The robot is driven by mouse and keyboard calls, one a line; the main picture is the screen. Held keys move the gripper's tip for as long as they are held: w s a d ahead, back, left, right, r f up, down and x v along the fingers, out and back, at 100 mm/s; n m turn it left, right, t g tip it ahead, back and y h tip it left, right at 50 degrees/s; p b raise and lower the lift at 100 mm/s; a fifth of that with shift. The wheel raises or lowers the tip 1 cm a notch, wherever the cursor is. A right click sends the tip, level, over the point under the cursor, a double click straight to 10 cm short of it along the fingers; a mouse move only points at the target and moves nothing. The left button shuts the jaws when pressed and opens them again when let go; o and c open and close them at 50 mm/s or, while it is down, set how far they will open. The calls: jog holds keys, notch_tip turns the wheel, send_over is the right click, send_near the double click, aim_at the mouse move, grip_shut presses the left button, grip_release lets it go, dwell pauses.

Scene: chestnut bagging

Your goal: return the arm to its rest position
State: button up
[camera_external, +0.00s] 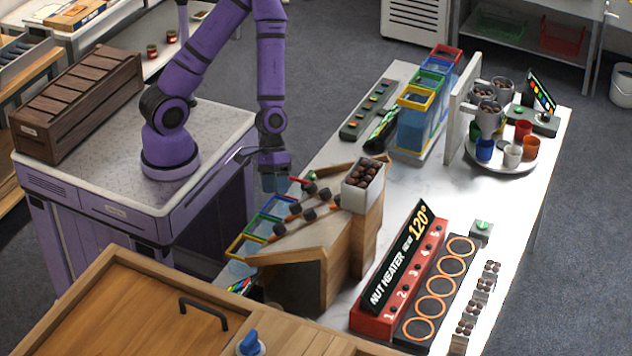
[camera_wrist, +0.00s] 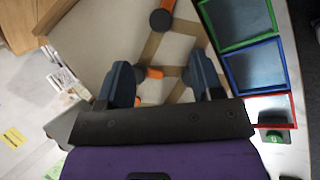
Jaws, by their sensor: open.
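My gripper (camera_external: 275,182) hangs at the end of my purple arm, pointing down over the near left edge of the white counter. In the wrist view my gripper (camera_wrist: 163,78) has its two dark blue fingers apart, with nothing held between them. Below and ahead of it is a wooden stand (camera_external: 300,252) with several dark-headed, orange-marked tools lying across its sloping top. The stand's pale top (camera_wrist: 120,30) also shows in the wrist view, with parts of the tools between and beyond the fingers. I cannot tell the exact height gap.
Bins with green, blue and red rims (camera_wrist: 271,107) lie close to the right of my fingers in the wrist view. The red nut heater (camera_external: 385,308) is further right.

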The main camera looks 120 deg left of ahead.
jog(key=s+a+r+m+y, duration=0.1)
jog(key=s+r+m, duration=0.3)
jog(key=r, duration=0.6)
jog(key=s+a+r+m+t+y, duration=0.1)
jog(key=s+r+m, duration=0.3)
jog(key=s+r, duration=0.4)
jog(key=s+a+r+m+y, duration=0.1)
jog(key=s+r+m+y, duration=0.2)
jog(key=r, duration=0.9)
jog(key=s+m, duration=0.1)
jog(key=s, duration=0.2)
jog(key=shift+s+t+y, duration=0.25)
jog(key=shift+t+y, duration=0.05)
jog(key=shift+t, duration=0.1)
